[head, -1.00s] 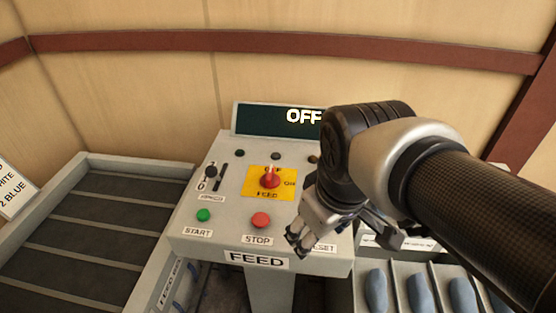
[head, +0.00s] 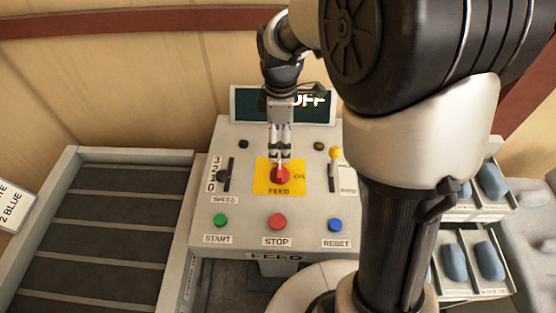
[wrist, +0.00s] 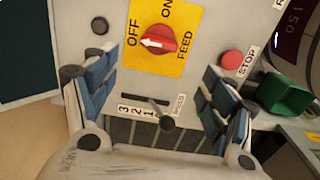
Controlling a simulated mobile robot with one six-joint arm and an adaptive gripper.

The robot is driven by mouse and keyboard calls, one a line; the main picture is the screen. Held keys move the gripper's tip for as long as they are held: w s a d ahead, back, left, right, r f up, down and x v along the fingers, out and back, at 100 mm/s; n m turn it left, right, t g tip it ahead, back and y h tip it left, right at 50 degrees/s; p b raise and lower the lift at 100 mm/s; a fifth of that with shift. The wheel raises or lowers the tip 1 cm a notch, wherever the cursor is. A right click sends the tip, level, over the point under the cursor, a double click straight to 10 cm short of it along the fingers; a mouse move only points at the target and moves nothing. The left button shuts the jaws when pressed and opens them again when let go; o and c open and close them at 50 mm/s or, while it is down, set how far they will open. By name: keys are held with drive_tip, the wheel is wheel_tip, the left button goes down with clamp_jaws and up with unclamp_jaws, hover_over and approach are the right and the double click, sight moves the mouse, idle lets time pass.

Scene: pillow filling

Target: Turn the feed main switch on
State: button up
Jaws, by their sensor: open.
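The feed main switch is a red rotary knob (head: 280,177) on a yellow plate (head: 262,186) in the middle of the grey control panel. In the wrist view the knob (wrist: 158,42) has a white pointer aimed at OFF; ON is marked on another side of the plate. My gripper (head: 280,155) is right above the knob in the head view, fingers downward. In the wrist view my gripper (wrist: 158,68) is open, with its blue-padded fingers wide apart and nothing between them. Whether a fingertip touches the panel cannot be told. The display (head: 242,103) reads OFF, partly hidden.
Green START (head: 220,220), red STOP (head: 277,221) and blue RESET (head: 335,225) buttons line the panel's front. A speed lever (head: 229,174) stands left of the knob, a yellow-tipped lever (head: 335,154) right. A conveyor (head: 95,235) lies left, bins of blue items (head: 455,262) right.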

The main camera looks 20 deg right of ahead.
sight(280, 168)
wheel_tip(280, 168, down, 12)
drive_tip(key=shift+f+b, duration=0.1)
drive_tip(key=shift+b, duration=1.05)
drive_tip(key=c, duration=1)
